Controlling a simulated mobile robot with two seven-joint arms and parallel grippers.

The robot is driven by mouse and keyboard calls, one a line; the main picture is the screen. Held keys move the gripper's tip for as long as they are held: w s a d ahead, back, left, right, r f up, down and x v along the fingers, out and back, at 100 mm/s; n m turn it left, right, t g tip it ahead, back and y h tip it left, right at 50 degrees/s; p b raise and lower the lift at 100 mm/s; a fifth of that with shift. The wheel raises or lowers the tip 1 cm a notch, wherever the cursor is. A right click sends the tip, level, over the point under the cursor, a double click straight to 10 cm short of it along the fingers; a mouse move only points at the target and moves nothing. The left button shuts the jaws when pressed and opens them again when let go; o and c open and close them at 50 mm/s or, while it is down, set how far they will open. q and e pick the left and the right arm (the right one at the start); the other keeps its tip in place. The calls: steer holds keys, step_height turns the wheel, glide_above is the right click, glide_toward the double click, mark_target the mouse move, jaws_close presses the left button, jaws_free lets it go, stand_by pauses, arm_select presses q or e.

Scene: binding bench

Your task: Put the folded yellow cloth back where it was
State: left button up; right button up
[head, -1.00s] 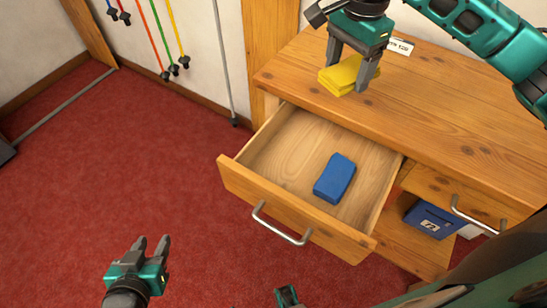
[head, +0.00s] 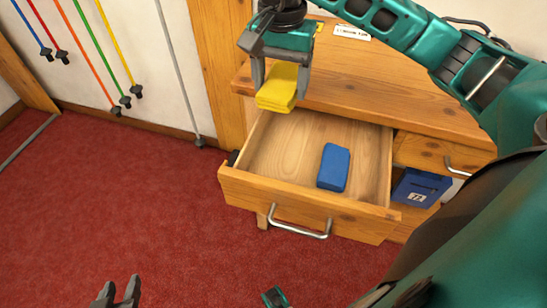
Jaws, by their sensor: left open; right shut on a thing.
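The folded yellow cloth (head: 277,90) is held between the fingers of my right gripper (head: 279,82). It hangs in the air near the back left of the open drawer (head: 290,146), by the front edge of the bench top. A blue folded cloth or block (head: 334,167) lies in the right half of the drawer; the drawer's left half is bare. My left gripper (head: 118,291) is open and empty, low over the red floor at the bottom edge of the view.
The wooden bench top (head: 400,100) is mostly clear, with a white label (head: 352,32) at the back. A blue box (head: 420,188) sits in a shelf space right of the drawer. Coloured cords (head: 87,58) hang on the wall at left.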

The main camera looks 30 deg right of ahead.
steer(key=b, duration=0.2)
glide_above(279, 161)
step_height(279, 161, down, 15)
steer(key=shift+r, duration=0.1)
steer(key=shift+f, duration=0.35)
step_height(279, 161, down, 4)
steer(key=shift+b, duration=0.3)
steer(key=shift+f, duration=0.2)
arm_select(q)
steer(key=shift+w+d+f, duration=0.15)
steer(key=shift+d+f, duration=0.3)
steer(key=shift+f, duration=0.35)
arm_select(e)
steer(key=shift+f, duration=0.2)
steer(key=o, duration=0.7)
steer(key=shift+r, duration=0.1)
arm_select(q)
steer(key=shift+a+f, duration=0.1)
steer(key=shift+f, duration=0.15)
arm_select(e)
steer(key=shift+o, duration=0.2)
